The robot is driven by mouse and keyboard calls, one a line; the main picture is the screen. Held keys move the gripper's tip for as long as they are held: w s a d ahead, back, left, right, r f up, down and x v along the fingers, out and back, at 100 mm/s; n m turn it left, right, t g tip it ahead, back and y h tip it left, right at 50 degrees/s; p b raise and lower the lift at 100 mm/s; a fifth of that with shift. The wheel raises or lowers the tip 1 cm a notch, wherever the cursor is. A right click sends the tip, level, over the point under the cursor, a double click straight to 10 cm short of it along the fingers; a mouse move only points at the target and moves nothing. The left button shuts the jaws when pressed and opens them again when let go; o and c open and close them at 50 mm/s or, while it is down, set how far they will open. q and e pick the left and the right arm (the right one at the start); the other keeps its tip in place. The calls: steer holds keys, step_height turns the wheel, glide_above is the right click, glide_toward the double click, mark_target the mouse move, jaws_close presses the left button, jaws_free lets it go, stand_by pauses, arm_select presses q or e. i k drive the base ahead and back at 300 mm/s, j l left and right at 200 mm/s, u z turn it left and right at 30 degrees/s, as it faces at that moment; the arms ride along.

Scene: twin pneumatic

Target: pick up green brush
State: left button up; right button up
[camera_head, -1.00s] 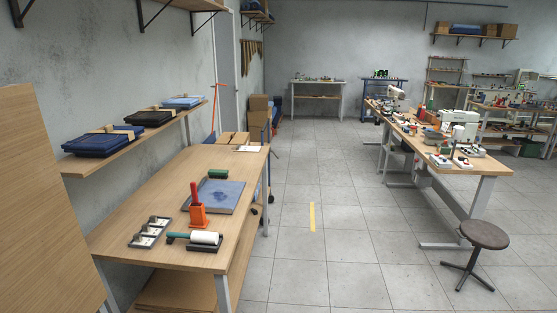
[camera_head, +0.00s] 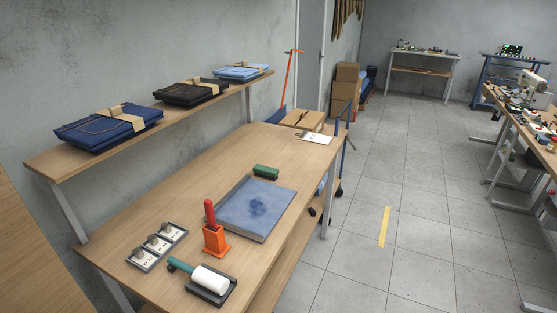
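The green brush (camera_head: 266,171) lies on the wooden workbench (camera_head: 150,213), just behind a tray with a blue surface (camera_head: 257,207). It is a small dark green block with a darker underside. Nothing touches it from above. Neither of my grippers is in view.
An orange holder with a red-handled tool (camera_head: 215,235), a white roller (camera_head: 209,279) on a dark tray and a rack of small stamps (camera_head: 157,246) stand near the bench front. A shelf (camera_head: 60,160) with folded denim runs along the wall.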

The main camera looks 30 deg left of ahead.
mark_target(272, 173)
steer(key=i+u, duration=0.4)
steer(key=i+l+u, duration=0.2)
steer(key=u, duration=0.15)
steer(key=i+l+u, duration=0.6)
steer(key=u, duration=0.3)
steer(key=i+l+u, duration=0.15)
steer(key=l+u, duration=0.3)
steer(key=i+l+u, duration=0.15)
steer(key=l+u, duration=0.2)
steer(key=u, duration=0.15)
steer(key=l+u, duration=0.8)
steer(key=u, duration=0.15)
